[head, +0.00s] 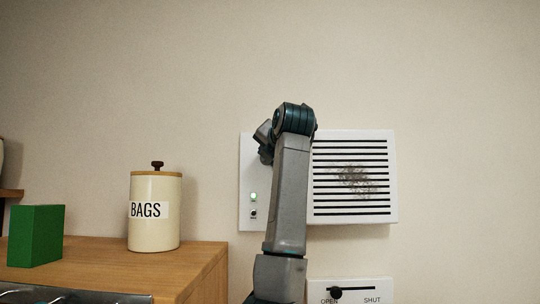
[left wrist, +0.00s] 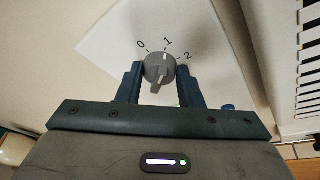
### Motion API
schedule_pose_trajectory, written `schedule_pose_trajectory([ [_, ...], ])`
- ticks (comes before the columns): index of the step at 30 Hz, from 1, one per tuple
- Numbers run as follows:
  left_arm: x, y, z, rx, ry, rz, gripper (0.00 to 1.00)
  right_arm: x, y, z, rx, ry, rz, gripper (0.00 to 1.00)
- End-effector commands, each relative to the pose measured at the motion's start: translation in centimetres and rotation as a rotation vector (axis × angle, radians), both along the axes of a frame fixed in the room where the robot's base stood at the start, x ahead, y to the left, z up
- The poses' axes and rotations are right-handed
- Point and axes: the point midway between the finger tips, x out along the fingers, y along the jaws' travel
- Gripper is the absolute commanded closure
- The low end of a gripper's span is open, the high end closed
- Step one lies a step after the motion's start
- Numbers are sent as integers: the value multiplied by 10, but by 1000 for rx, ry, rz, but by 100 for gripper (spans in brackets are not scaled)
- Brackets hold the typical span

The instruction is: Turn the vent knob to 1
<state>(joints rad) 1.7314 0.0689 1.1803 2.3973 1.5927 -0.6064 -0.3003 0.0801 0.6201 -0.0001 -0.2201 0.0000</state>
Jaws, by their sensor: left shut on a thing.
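The grey vent knob (left wrist: 159,69) sits on the white vent panel (left wrist: 110,40), with the labels 0, 1 and 2 around its upper side in the left wrist view. A pale mark at the knob's upper edge lies on the side of the 1. My left gripper (left wrist: 160,67) is shut on the knob, one dark finger on each side of it. In the head view my left arm stands in front of the vent unit (head: 350,215) and hides the knob and fingers. My right gripper is not in view.
The vent's slatted grille (head: 350,180) is to the right of my arm. A green light (head: 253,196) glows on the left. An OPEN/SHUT slider plate (head: 350,298) sits below. A BAGS canister (head: 154,232) and green box (head: 36,236) stand on the wooden counter (head: 205,255).

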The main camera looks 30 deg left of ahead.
Motion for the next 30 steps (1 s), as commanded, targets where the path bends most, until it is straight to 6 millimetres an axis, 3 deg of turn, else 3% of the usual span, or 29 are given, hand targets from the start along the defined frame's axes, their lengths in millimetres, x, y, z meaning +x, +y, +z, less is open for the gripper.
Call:
schedule_pose_trajectory([
  [20,0,0,0,-55,-34,0,90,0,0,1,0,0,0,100],
  [21,0,1,0,-55,-34,0,63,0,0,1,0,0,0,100],
  [24,0,1,0,-55,-34,0,45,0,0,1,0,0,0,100],
  [30,0,0,0,-55,-34,0,45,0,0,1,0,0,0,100],
])
